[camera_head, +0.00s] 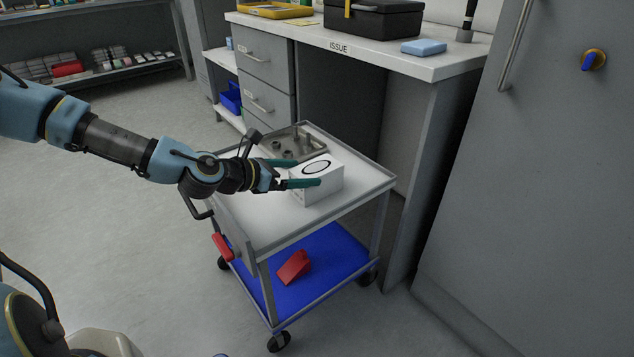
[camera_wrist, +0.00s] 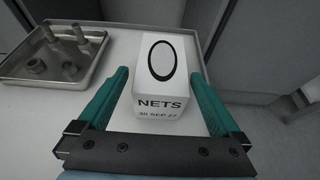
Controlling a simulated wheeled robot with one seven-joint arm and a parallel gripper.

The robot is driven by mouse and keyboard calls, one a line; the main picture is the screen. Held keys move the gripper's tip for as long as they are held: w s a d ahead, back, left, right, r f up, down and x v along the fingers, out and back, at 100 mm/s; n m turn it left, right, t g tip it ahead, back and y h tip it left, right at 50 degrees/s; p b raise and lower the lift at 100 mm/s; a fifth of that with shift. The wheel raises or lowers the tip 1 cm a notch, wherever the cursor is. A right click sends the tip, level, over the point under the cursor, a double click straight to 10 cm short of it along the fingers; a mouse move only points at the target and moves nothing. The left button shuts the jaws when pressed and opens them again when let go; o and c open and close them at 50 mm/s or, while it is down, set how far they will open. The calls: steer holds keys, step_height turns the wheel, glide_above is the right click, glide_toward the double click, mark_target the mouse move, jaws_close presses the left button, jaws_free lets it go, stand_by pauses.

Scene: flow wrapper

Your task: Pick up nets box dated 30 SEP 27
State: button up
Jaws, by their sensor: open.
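The nets box is a white box (camera_wrist: 163,72) with a black oval and the words "NETS" and "30 SEP 27". It stands on the top shelf of the cart; it also shows in the head view (camera_head: 325,185). My gripper (camera_wrist: 160,82) is open, with its green fingers on either side of the box. It also shows in the head view (camera_head: 300,172). In the wrist view there seems to be a gap between each finger and the box; whether either finger touches it I cannot tell.
The cart (camera_head: 262,232) holds a metal tray (camera_wrist: 28,70) with several metal parts, left of the box in the wrist view. A red wedge (camera_head: 293,267) lies on the blue lower shelf. A counter (camera_head: 385,55) and a grey cabinet (camera_head: 530,180) stand close behind and right.

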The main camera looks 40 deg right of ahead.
mark_target(317, 173)
steer(key=b+x, duration=0.1)
steer(key=x, duration=0.4)
steer(key=shift+s+d+f, duration=0.1)
steer(key=shift+d+f, duration=0.15)
steer(key=c, duration=1.2)
